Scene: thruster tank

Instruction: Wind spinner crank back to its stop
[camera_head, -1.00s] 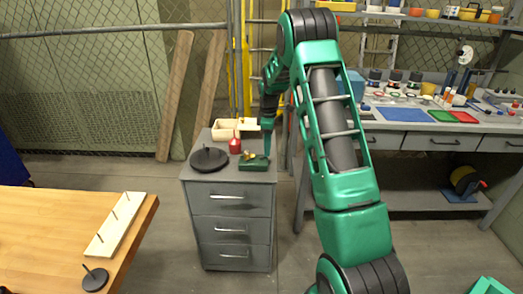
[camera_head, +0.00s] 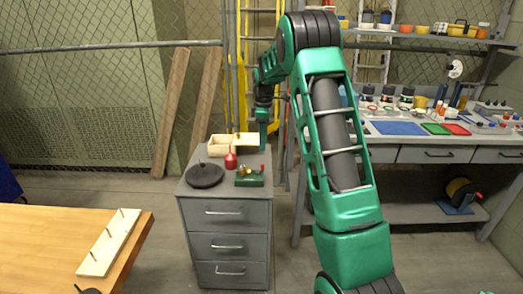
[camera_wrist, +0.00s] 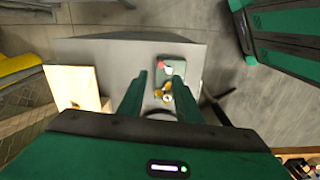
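The spinner is a small dark green box (camera_head: 250,182) on top of the grey drawer cabinet. Yellow parts and a red knob (camera_head: 262,169) show on its top. In the wrist view the spinner (camera_wrist: 183,67) lies ahead of my fingers, with the red knob (camera_wrist: 166,68) on its far part and the yellow parts (camera_wrist: 167,90) nearer. My gripper (camera_wrist: 160,82) has its two green fingers apart with nothing clamped between them; the yellow parts appear in the gap, beyond the tips. In the head view my gripper (camera_head: 263,149) hangs above the back of the spinner. Which piece is the crank is too small to tell.
A workbench (camera_head: 430,150) with trays stands right. A wooden table (camera_head: 50,235) is at lower left.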

